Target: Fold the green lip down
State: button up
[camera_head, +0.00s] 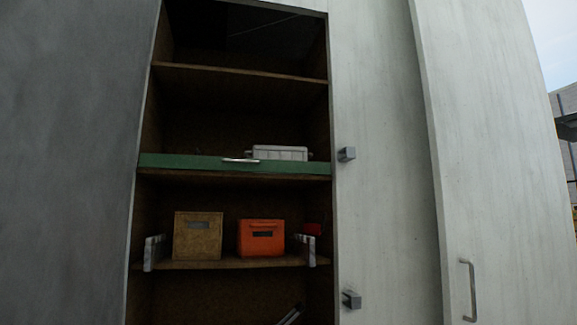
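The green lip (200,163) is a long narrow strip along the front edge of a middle shelf in the open cabinet. It spans the full width of the opening and appears to stand up from the shelf edge. A pale metal handle (240,160) sits near its middle. A light grey case (278,153) shows behind the lip, its lower part hidden. My gripper is not in view.
The shelf below holds a tan crate (198,245) and an orange crate (261,248), with light brackets (153,253) at the sides. Grey latch blocks (347,154) stick out right of the opening. A pale door (490,130) with a vertical handle (468,290) stands further right.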

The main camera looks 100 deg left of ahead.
aim_at(186, 161)
jog(key=u, duration=1.6)
jog(key=i, duration=0.4)
jog(key=u, duration=2.45)
jog(key=i, duration=1.45)
jog(key=z, duration=0.35)
